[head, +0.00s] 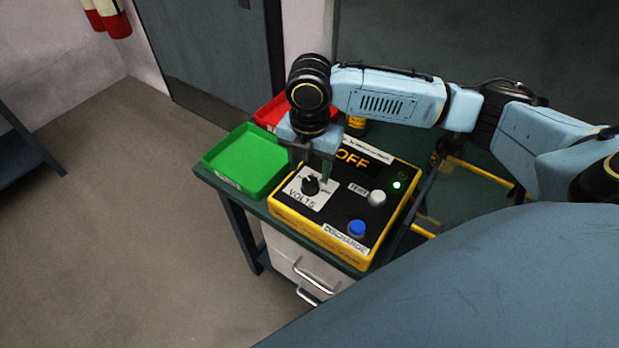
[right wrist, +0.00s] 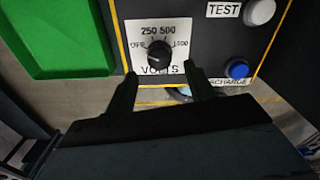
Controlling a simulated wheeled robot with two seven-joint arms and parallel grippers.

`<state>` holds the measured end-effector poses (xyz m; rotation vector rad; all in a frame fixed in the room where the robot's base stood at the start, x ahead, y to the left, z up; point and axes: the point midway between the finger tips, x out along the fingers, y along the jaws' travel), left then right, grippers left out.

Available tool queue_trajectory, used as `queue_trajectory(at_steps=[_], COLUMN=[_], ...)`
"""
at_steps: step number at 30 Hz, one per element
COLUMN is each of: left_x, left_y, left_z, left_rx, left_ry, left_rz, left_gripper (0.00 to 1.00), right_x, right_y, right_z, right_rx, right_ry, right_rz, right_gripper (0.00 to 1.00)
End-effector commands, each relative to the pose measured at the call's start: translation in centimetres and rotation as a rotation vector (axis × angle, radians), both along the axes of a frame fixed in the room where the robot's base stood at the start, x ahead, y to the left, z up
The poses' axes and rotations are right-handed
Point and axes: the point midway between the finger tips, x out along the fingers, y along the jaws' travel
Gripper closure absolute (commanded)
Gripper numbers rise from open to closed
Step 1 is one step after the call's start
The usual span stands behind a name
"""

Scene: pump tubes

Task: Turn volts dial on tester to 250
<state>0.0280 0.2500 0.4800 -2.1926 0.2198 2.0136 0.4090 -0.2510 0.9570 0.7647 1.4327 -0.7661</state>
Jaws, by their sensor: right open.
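The tester (head: 300,232) is a yellow-edged black box on a green-topped cabinet. Its black volts dial (head: 310,186) sits on a white label plate at the tester's left. In the right wrist view the dial (right wrist: 158,53) has OFF at left, 250 and 500 above, and a partly blurred mark at right. I cannot tell the pointer's direction surely. The tester's display (head: 362,158) reads OFF. My right gripper (head: 312,168) is open above the dial. In the right wrist view its fingers (right wrist: 161,74) are spread, with the dial visible between and beyond them. My left gripper is not in view.
A green tray (head: 246,160) lies left of the tester, and a red tray (head: 270,110) behind it. A white TEST button (head: 377,198) and a blue DISCHARGE button (head: 357,228) are right of the dial. A green light (head: 396,185) is lit. Open floor lies left.

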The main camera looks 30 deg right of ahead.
Motion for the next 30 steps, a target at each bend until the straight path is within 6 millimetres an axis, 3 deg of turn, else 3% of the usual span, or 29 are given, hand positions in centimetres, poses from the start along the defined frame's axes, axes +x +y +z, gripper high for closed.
queue_trajectory(at_steps=[3, 7, 19, 30], left_x=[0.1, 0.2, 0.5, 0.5], left_y=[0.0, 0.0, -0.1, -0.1], left_z=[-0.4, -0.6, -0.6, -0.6], left_rx=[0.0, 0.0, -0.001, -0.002], left_ry=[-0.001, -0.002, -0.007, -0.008], left_rz=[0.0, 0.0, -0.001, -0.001], left_gripper=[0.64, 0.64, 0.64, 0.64], right_x=[-0.1, 0.0, 0.0, 0.0], right_y=[0.0, 0.0, 0.0, 0.0], right_z=[-2.2, -3.4, -4.1, -4.1], right_rx=[-0.001, 0.0, 0.001, 0.0], right_ry=[0.003, 0.0, -0.001, -0.001], right_rz=[-0.001, 0.0, 0.001, 0.0], right_gripper=[0.46, 0.46, 0.46, 0.91])
